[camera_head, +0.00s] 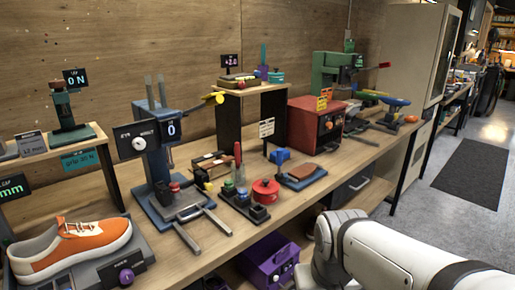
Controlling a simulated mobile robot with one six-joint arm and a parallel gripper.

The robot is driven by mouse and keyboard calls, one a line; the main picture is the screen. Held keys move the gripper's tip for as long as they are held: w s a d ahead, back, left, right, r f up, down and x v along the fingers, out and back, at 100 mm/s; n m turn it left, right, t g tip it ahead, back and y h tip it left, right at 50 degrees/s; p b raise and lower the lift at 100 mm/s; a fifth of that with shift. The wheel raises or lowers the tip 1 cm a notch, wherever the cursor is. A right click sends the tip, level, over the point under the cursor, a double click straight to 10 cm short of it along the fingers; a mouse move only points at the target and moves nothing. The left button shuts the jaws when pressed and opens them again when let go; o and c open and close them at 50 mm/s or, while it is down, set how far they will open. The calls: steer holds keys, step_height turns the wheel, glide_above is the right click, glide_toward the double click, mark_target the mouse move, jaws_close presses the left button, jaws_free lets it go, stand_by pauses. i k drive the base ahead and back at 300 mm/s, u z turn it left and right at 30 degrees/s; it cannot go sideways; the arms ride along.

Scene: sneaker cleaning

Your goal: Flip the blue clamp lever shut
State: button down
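I cannot tell for certain which part is the blue clamp lever. A blue oval piece (396,101) sits at the far right end of the bench, beside a green one and above dark metal parts. A small blue block-like piece (280,156) lies mid-bench, behind a red round pot. The picture is too small to show whether either is a lever, or open or shut. My white arm crosses the lower right corner in front of the bench. My gripper is outside the picture.
An orange sneaker (78,246) rests on a grey stand at the front left. A blue press (158,165) with a yellow-tipped lever, a red box (314,124) and a green press (330,72) crowd the wooden bench (235,232). A purple box (268,262) sits below. Floor at right is open.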

mark_target(279, 151)
steer(key=i, duration=0.9)
steer(key=u, duration=0.05)
